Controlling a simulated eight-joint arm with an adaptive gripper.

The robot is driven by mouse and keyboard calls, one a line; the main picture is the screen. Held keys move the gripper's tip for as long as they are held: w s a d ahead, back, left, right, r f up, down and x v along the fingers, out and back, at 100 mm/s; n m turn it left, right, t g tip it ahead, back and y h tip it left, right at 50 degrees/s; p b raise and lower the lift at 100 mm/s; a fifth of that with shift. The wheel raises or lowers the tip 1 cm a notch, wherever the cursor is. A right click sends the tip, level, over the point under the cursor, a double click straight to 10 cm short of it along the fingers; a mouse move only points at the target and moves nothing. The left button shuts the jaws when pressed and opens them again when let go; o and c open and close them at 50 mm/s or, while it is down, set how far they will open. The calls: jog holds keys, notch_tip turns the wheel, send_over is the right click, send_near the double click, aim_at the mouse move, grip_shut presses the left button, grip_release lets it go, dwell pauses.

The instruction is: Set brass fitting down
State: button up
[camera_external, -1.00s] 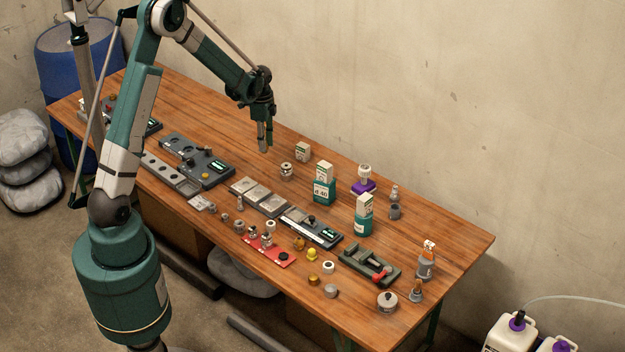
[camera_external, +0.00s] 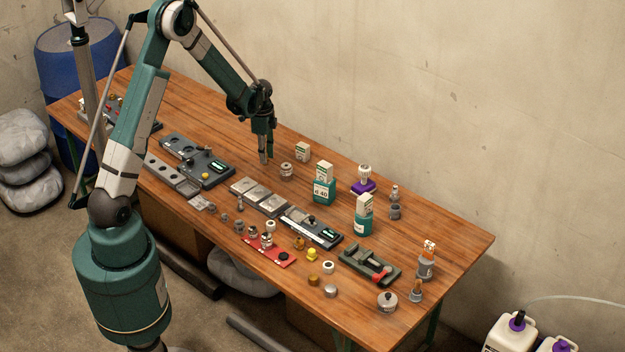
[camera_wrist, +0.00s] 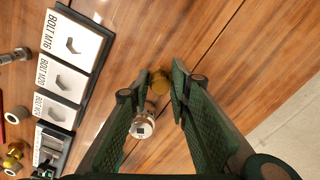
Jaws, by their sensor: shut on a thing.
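The brass fitting (camera_wrist: 159,82) shows as a small gold piece between my fingertips in the wrist view. My gripper (camera_wrist: 160,92) is shut on it. In the external view my gripper (camera_external: 266,160) points down over the back part of the wooden table, left of a silver knurled cylinder. The fitting cannot be made out there, and I cannot tell whether it touches the table.
The silver knurled cylinder (camera_wrist: 143,122) stands close beside my fingers. A small white box (camera_external: 303,152) and a green-and-white box (camera_external: 324,184) stand to the right. Bolt trays (camera_external: 259,196) lie in front. Bare tabletop (camera_external: 215,128) extends behind and left.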

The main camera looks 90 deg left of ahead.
jog(key=shift+f, duration=1.4)
jog(key=shift+f, duration=0.15)
jog(key=o, duration=0.9)
jog(key=shift+r, duration=6.2)
